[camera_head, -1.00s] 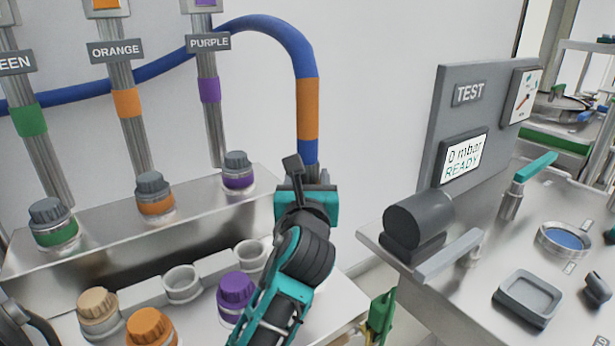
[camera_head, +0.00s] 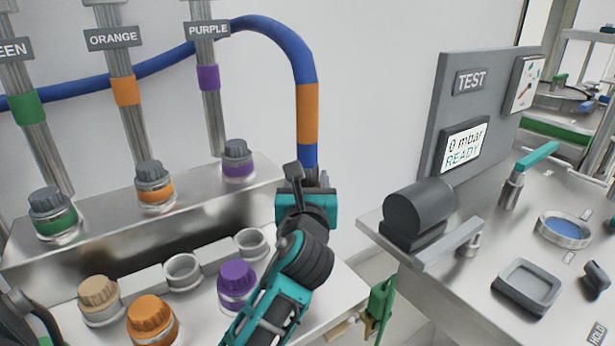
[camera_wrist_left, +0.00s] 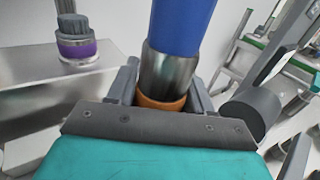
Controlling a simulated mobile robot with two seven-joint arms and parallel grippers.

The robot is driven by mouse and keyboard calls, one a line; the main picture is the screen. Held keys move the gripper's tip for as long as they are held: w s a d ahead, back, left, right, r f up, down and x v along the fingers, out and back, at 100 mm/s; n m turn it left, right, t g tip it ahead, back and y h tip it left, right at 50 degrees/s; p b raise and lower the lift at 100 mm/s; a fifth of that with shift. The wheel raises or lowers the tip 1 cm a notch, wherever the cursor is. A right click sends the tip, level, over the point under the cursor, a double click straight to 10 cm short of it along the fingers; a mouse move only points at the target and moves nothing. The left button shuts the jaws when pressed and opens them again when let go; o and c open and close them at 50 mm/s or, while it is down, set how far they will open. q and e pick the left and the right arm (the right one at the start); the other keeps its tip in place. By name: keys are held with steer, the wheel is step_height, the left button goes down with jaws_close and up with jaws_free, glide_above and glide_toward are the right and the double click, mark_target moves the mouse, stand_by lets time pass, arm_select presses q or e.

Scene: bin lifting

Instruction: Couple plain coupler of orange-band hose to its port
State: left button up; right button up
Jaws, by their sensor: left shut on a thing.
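The blue hose (camera_head: 293,45) with an orange band (camera_head: 308,113) arches down from behind the pipes. My left gripper (camera_head: 307,186) is shut on its lower end. In the left wrist view the hose's plain metal coupler (camera_wrist_left: 168,75) stands between the jaws, with an orange ring (camera_wrist_left: 160,103) below it; its lower end is hidden by my gripper. The orange-banded port (camera_head: 155,190) on the steel ledge, in front of the pipe labelled ORANGE (camera_head: 113,38), has a grey knurled cap. My gripper is right of it, apart from it. My right gripper is not in view.
Green (camera_head: 53,215) and purple (camera_head: 238,160) banded, grey-capped fittings flank it on the ledge. Tan (camera_head: 99,300), orange (camera_head: 152,322) and purple (camera_head: 237,285) capped fittings stand in front, near empty rings (camera_head: 183,272). A test bench (camera_head: 480,262) with a READY display stands right, beyond a gap.

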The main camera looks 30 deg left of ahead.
arm_select(q)
steer(key=shift+f, duration=0.2)
stand_by(0.3)
steer(key=shift+f+b, duration=0.5)
steer(key=shift+f, duration=1.65)
stand_by(0.7)
steer(key=o, duration=1.4)
steer(key=shift+c, duration=0.2)
